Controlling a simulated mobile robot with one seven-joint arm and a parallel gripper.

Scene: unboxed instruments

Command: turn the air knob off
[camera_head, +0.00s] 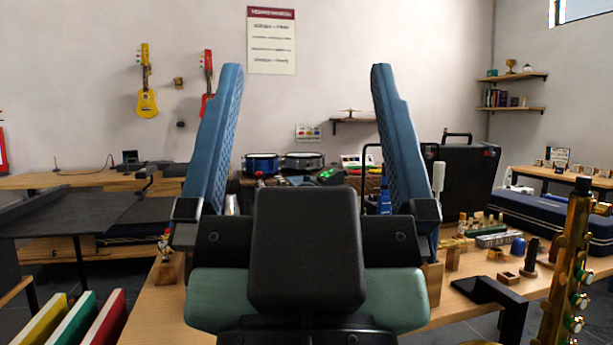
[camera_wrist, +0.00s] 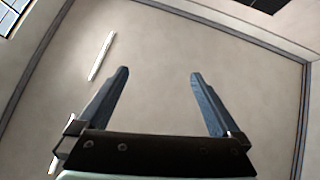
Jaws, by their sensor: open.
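My gripper (camera_head: 307,72) fills the middle of the head view, its two blue fingers spread wide apart and pointing up. Nothing is between the fingers but wall and background. In the wrist view my gripper (camera_wrist: 160,73) is also open and empty, facing a bare pale surface with dark edges. I cannot make out an air knob in either view. My gripper and its dark body hide the middle of the workbench (camera_head: 150,310), so anything there is covered.
A brass instrument (camera_head: 565,270) stands close at the right. Small wooden blocks and parts, a black bracket (camera_head: 492,292) and a blue case (camera_head: 540,218) crowd the right side. A black case (camera_head: 470,180) stands behind. Coloured boards (camera_head: 65,320) are at lower left; drums (camera_head: 262,164) are farther back.

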